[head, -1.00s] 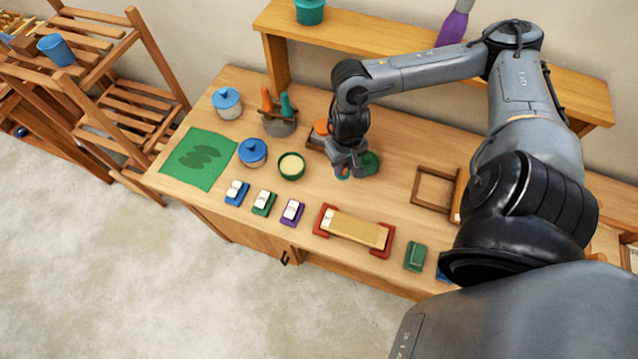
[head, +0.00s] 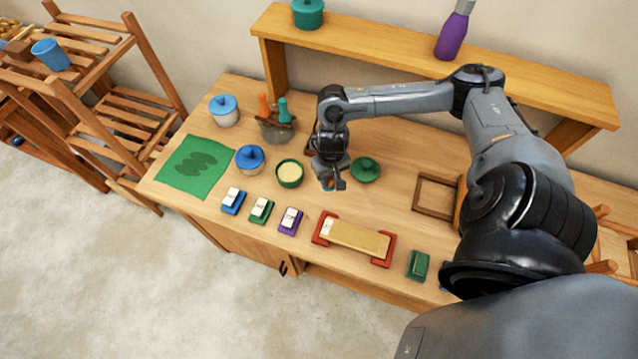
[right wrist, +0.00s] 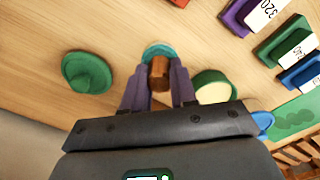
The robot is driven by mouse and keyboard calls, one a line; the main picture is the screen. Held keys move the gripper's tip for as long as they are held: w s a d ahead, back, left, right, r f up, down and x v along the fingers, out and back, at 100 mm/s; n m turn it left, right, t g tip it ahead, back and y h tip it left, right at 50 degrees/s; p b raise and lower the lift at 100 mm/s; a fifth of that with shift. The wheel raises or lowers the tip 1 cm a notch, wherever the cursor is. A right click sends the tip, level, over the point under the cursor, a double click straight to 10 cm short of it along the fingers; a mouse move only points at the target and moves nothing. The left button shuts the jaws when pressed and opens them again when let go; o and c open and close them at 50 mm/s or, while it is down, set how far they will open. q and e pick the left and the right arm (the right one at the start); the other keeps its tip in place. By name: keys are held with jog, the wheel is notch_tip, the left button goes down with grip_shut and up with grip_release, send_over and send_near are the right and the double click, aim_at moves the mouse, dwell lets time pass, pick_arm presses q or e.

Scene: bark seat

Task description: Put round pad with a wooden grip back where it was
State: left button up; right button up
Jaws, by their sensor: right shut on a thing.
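The round pad with a wooden grip (right wrist: 159,72) is in my right gripper in the right wrist view. Its brown grip stands between the two fingers, and a teal edge of the pad shows beyond it. My right gripper (head: 331,184) is shut on the grip, over the workbench between the green bowl (head: 289,174) and the green lid (head: 365,170). The pad is mostly hidden by the gripper in the head view. I cannot tell whether it touches the bench. My left gripper is out of view.
On the workbench (head: 400,195) are a green mat (head: 195,166), blue-lidded jars (head: 250,158), several numbered blocks (head: 290,220), a board in red holders (head: 355,237) and a wooden frame (head: 436,194). A pot with orange and teal handles (head: 276,128) stands behind. A raised shelf (head: 400,57) runs along the back.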

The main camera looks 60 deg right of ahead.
jog(key=shift+w+a+f+b, duration=0.1)
jog(key=shift+w+f+b, duration=0.1)
jog(key=shift+w+f, duration=0.55)
jog(key=shift+w+d+f+b, duration=0.15)
jog(key=shift+w+f, duration=0.2)
jog(key=shift+f, duration=0.85)
jog(key=shift+w+a+f+b, duration=0.2)
jog(key=shift+w+f, duration=0.35)
jog(key=shift+f, duration=0.5)
jog(key=shift+f, duration=0.1)
jog(key=o, duration=0.9)
jog(key=shift+o, duration=0.2)
